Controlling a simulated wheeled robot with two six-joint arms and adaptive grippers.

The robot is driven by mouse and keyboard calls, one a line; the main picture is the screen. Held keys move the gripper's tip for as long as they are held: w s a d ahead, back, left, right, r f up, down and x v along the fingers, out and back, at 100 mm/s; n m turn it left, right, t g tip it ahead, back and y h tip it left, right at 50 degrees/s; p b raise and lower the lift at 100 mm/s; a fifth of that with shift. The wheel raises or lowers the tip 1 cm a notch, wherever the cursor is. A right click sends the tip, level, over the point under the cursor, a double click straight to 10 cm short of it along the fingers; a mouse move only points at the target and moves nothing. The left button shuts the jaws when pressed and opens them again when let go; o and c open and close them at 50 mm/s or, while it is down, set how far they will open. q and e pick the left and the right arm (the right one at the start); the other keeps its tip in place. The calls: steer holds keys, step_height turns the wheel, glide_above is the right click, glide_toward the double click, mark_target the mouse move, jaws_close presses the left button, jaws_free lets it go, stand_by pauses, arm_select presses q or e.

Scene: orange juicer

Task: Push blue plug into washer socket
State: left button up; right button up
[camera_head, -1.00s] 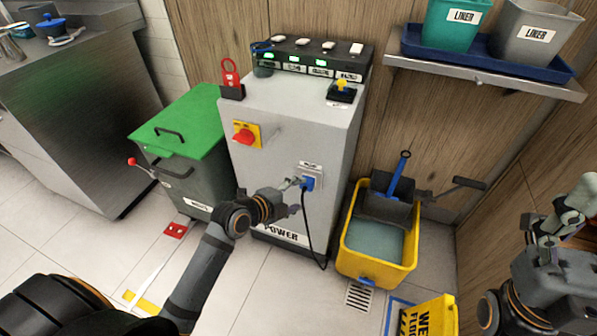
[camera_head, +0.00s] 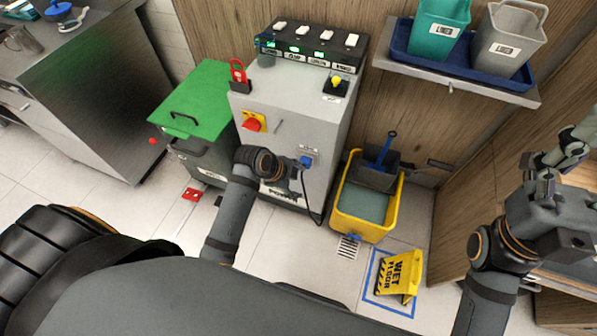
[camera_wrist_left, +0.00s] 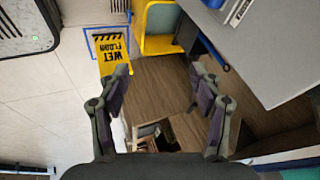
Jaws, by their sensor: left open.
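The blue plug (camera_head: 306,161) sits at the pale socket plate (camera_head: 313,152) on the front of the grey power cabinet (camera_head: 318,120). Its black cable hangs down. I cannot tell how deep the plug is seated. My left gripper (camera_head: 295,167) is just left of the plug in the head view, its fingers small and partly hidden by the wrist. In the left wrist view my left gripper (camera_wrist_left: 160,78) is open with nothing between its fingers. A bit of blue at that view's top edge, by the socket plate, looks like the plug. My right gripper (camera_head: 556,160) is at the far right, away from the cabinet.
A yellow mop bucket (camera_head: 345,223) stands right of the cabinet, and a yellow wet-floor sign (camera_head: 407,277) is in front of it. A green-lidded bin (camera_head: 190,105) stands left of the cabinet. A red rotary switch (camera_head: 251,125) is above my left wrist. Floor tiles in front are partly clear.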

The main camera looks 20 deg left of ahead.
arm_select(q)
steer(key=s+d+r+n+g+p, duration=0.1)
steer(key=s+d+r+g+p, duration=0.1)
steer(key=s+r+p, duration=0.3)
steer(key=r+p, duration=0.1)
steer(key=p, duration=0.3)
steer(key=shift+r+g, duration=0.3)
steer(key=shift+r, duration=0.1)
steer(key=shift+d, duration=0.1)
